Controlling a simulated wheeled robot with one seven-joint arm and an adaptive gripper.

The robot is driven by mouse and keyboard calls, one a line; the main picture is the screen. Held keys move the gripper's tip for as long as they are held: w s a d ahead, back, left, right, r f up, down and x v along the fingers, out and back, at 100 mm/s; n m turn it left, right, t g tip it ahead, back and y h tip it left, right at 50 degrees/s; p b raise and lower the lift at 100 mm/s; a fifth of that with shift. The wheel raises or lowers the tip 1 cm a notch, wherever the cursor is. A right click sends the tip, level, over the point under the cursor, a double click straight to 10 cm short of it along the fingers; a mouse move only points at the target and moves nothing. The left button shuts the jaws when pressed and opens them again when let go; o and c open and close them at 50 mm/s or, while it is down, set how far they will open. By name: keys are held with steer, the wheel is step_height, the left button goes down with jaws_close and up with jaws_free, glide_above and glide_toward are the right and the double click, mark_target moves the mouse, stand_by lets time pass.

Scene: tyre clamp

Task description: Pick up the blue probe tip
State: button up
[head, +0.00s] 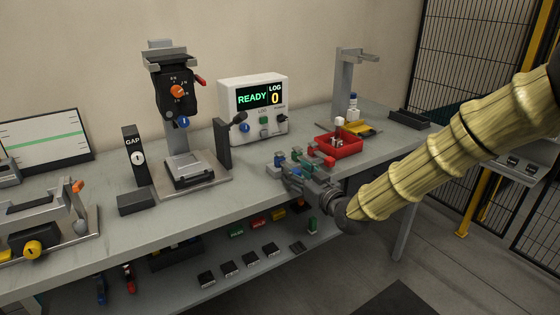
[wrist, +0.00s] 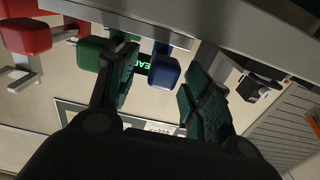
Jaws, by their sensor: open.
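The blue probe tip (wrist: 158,70) shows in the wrist view as a blue block on a thin shaft, in the gap between my two fingers. In the head view a small blue piece (head: 279,160) shows just beyond my gripper (head: 286,168). My gripper, also in the wrist view (wrist: 165,66), is open, with dark green ribbed finger pads on each side of the blue tip. I see no clear contact. A green tip (wrist: 94,54) is just left of the left finger, and a red tip (wrist: 27,37) is farther left.
The display box (head: 255,105) reads READY and LOG 0. A gauge stand (head: 178,150) is to the left. Small items lie on the lower shelf.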

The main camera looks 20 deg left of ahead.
steer(key=c, duration=1.1)
jaws_close()
steer(key=shift+r, duration=0.15)
